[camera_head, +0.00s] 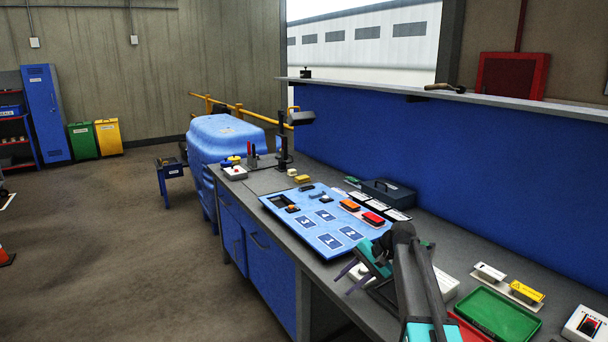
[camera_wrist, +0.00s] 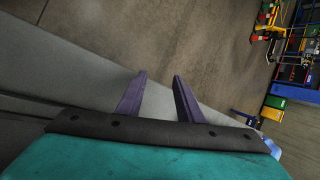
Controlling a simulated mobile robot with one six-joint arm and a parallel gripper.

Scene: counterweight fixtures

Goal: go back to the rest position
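My gripper (camera_head: 352,276) is above the front edge of the grey workbench (camera_head: 322,284), near the lower middle of the head view. Its two purple fingers point left, towards the open floor. In the wrist view my gripper (camera_wrist: 160,92) shows its two fingers apart with nothing between them. Behind the fingers lie the grey bench edge and the brown floor. My arm comes in from the bottom right of the head view.
A blue board (camera_head: 318,231) with numbered squares lies on the bench beyond my gripper. A green tray (camera_head: 497,318) and a white box with a red switch (camera_head: 588,325) are at right. A black stand (camera_head: 283,148) rises at the bench's far end. The floor (camera_head: 110,250) at left is mostly clear.

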